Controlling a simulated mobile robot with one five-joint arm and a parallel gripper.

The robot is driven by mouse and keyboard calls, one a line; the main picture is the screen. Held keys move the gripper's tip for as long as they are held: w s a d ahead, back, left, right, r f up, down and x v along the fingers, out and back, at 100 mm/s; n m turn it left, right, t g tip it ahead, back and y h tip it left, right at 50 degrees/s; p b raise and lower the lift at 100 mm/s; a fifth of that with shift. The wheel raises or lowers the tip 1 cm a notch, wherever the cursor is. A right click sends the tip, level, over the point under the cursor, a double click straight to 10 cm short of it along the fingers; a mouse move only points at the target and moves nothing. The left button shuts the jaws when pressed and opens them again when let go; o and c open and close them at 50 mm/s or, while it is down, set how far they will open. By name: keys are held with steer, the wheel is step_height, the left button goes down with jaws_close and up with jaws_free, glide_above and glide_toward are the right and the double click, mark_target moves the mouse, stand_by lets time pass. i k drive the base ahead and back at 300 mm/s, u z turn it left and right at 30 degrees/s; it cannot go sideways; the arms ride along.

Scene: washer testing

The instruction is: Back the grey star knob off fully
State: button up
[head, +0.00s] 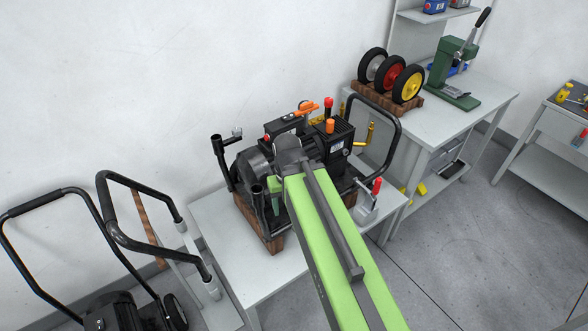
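A black pressure washer machine (335,140) sits on the light grey bench, on wooden blocks.
A black tube handle (398,128) rises at the machine's right, beside a red-handled clamp (376,186). A black-handled cart (110,310) stands at lower left. Wheels on a wooden rack (385,100) and a green press (452,75) stand on the right-hand bench. Open floor lies at right.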

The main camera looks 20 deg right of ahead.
mark_target(236, 131)
steer(key=k, duration=1.05)
steer(key=u, duration=0.6)
steer(key=i, duration=1.8)
steer(key=z, duration=0.75)
